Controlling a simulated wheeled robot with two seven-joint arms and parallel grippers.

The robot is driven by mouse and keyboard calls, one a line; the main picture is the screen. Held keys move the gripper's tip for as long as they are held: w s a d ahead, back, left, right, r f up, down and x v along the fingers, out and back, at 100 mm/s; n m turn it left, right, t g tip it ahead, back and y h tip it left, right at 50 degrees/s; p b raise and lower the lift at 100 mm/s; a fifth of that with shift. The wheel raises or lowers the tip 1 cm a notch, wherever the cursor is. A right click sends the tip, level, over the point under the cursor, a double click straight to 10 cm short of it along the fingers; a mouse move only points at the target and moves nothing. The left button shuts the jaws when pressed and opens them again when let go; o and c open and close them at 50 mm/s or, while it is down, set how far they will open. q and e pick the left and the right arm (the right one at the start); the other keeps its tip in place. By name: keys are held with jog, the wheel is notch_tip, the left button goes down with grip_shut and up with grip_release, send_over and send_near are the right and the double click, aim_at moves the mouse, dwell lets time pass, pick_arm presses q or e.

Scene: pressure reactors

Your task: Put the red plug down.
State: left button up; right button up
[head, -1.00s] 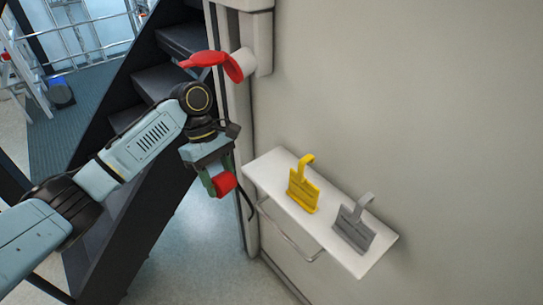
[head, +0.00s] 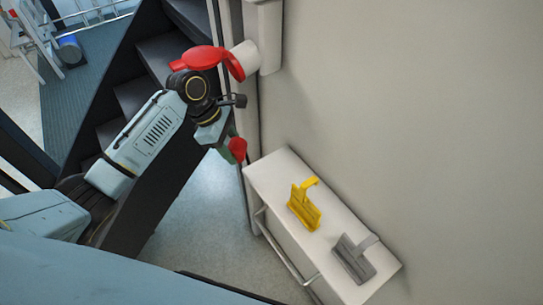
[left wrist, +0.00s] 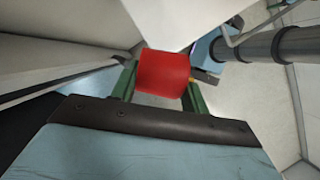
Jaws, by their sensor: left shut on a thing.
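The red plug (head: 237,149) is in my left gripper (head: 230,152), just left of the far end of a white wall shelf (head: 276,170) in the head view. The left wrist view shows the red plug (left wrist: 163,72) between the two green fingers of my left gripper (left wrist: 163,85), which is shut on it. The plug is held in the air, close to the shelf's end; I cannot tell the exact gap. My right gripper is not in view.
A yellow slotted piece (head: 304,206) and a grey one (head: 353,258) stand on the shelf, with bare shelf beyond the yellow one. A red lever-like part (head: 207,60) on a white wall fitting is right behind my left wrist. Dark stairs (head: 150,90) are at left.

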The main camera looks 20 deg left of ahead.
pick_arm(q)
jog(key=d, duration=0.3)
jog(key=w+d+p, duration=0.1)
jog(key=d, duration=0.5)
jog(key=shift+w+d, duration=0.1)
jog(key=shift+w, duration=0.05)
jog(key=shift+d, duration=0.25)
notch_tip(320, 180, down, 3)
jog(key=shift+f+p, duration=0.1)
jog(key=shift+p, duration=0.25)
jog(key=shift+f, duration=0.2)
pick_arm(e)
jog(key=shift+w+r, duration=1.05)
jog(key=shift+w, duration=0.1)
pick_arm(q)
jog(key=shift+f, duration=0.1)
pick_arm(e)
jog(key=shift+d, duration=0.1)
pick_arm(q)
jog(key=shift+f, duration=0.4)
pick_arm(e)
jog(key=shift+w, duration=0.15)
pick_arm(q)
jog(key=shift+f, duration=0.1)
jog(key=o, duration=1.1)
jog(key=shift+c, duration=0.2)
